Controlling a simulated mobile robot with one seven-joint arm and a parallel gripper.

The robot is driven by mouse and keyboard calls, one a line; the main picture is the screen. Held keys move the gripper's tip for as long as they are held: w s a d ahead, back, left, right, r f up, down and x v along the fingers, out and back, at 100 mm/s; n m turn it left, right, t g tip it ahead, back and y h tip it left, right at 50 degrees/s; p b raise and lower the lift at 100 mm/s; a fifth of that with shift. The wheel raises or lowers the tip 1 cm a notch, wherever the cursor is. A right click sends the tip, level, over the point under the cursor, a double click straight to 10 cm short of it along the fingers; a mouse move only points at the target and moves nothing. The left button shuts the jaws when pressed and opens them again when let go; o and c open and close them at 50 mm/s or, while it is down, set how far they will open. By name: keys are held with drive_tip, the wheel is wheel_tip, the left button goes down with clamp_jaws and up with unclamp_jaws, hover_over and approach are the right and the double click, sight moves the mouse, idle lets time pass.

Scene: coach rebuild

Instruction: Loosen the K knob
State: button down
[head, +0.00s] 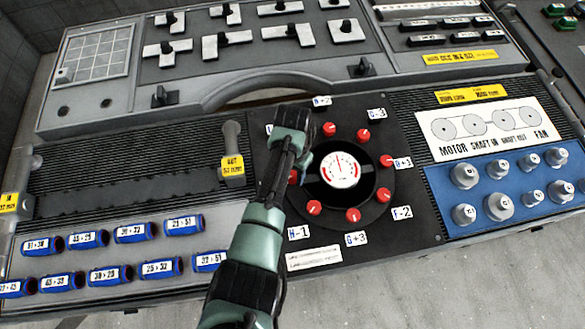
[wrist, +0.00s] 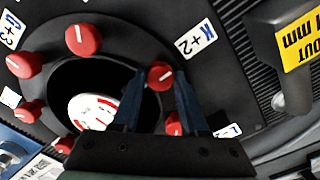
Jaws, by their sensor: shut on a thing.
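The K knob (wrist: 160,75) is a small red round knob with a white mark, beside the white label "K +2" (wrist: 197,41) in the wrist view. My gripper (wrist: 160,79) is shut on it, one dark blue finger on each side. In the head view my gripper (head: 302,162) is at the left side of the round black dial plate and hides the K knob and its label. The knob is one of several red knobs in a ring around a white gauge (head: 340,170) with a red scale. Another red knob (wrist: 173,125) sits close by, partly hidden behind a finger.
A grey lever with a yellow tag (head: 232,165) stands left of the dial; it is close at the upper right in the wrist view (wrist: 292,90). Several blue labelled cylinders lie lower left. A blue panel with several grey knobs (head: 500,207) is at the right.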

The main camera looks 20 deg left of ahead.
idle(0.3)
drive_tip(key=shift+c, duration=2.2)
unclamp_jaws()
drive_tip(key=shift+r, duration=0.1)
wheel_tip(320, 180, up, 13)
